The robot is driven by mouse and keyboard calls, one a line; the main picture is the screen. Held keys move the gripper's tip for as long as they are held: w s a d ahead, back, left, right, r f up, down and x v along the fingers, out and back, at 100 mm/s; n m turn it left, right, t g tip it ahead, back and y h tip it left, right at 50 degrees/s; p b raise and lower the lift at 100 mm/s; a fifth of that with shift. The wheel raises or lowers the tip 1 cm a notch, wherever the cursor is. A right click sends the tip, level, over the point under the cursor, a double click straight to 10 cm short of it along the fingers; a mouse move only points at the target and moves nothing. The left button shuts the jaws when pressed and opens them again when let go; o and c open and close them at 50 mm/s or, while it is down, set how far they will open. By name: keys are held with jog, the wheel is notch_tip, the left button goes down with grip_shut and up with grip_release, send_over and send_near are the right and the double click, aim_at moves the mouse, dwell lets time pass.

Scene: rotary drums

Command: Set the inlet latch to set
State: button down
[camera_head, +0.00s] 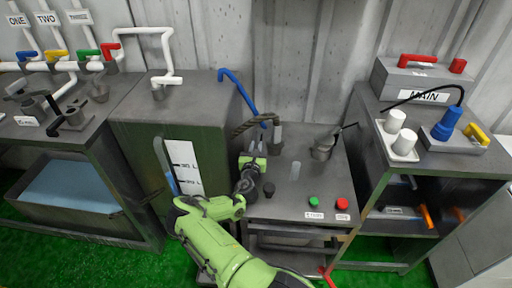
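My green arm reaches up from the bottom centre. My gripper (255,150) is over the left part of the middle grey bench (300,202), close to a dark ribbed hose (252,122) and a grey upright fitting (277,138). Its fingers are too small to show whether they are open or shut. No label reading "inlet" is legible, so I cannot tell for sure which part is the inlet latch. A dark round fitting with a thin black lever (325,146) stands at the back right of this bench, apart from my gripper.
A tall tank (180,125) with a level scale stands left. Coloured valve handles line the far left.

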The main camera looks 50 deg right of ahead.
jog(key=c, duration=1.1)
grip_release()
notch_tip(320, 180, up, 10)
jog(key=p, duration=0.3)
jog(key=shift+p, duration=0.4)
